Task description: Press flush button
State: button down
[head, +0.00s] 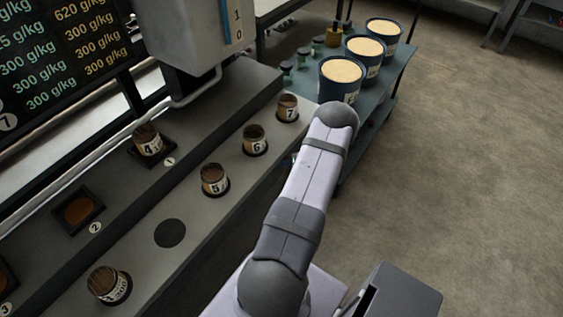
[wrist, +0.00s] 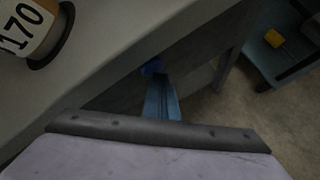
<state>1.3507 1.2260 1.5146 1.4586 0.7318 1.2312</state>
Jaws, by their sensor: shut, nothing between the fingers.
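No flush button can be made out for certain in either view. In the wrist view, my gripper (wrist: 161,98) shows as narrow blue-grey fingers, held together and empty, reaching past a dark bar on my wrist. A darker, brighter blue patch (wrist: 152,66) lies at their far end, against the shadowed side of the counter. I cannot tell whether it is a button or part of the fingers, or whether anything touches. In the head view my arm reaches along the counter's right side and hides the gripper.
The grey counter (head: 195,262) carries several numbered jars, such as jar 5 (head: 214,180), and an empty dark round spot (head: 171,233). A grey machine (head: 185,40) stands behind. A teal cart (head: 388,82) with wide tubs stands beyond my arm.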

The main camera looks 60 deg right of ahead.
dwell(0.5)
jog(key=shift+s, duration=0.8)
jog(key=shift+s, duration=0.15)
jog(key=shift+s, duration=2.35)
